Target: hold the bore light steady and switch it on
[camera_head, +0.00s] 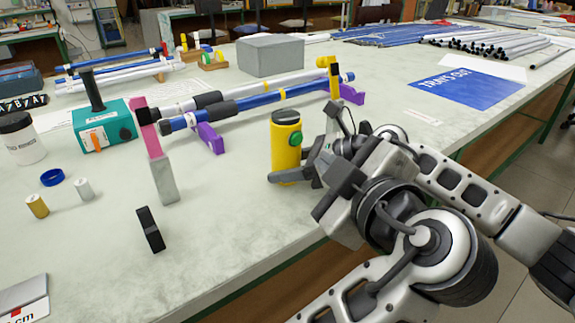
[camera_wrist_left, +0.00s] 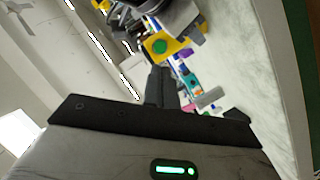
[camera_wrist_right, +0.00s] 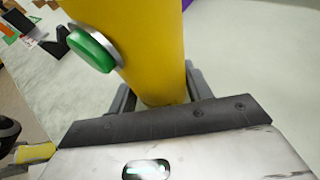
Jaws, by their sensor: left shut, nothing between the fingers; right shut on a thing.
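The bore light is a yellow cylinder (camera_head: 285,155) with a dark top and a green button (camera_head: 296,138) on its side. It stands upright at the table's front edge. My right gripper (camera_head: 288,178) is shut around its lower part. In the right wrist view the yellow body (camera_wrist_right: 150,55) is between the fingers, with the green button (camera_wrist_right: 92,50) at left. My left gripper (camera_wrist_left: 163,75) is shut and empty. In the left wrist view its fingers point toward the green button (camera_wrist_left: 158,46), apparently apart from it. In the head view its fingertips are hard to make out among the arm parts.
A teal box (camera_head: 104,126) and a pink-and-grey tool (camera_head: 163,175) are left of the light. Blue and white rods rest on purple supports (camera_head: 210,138) behind it. A grey block (camera_head: 270,55) stands further back. A blue sheet (camera_head: 465,87) lies at right.

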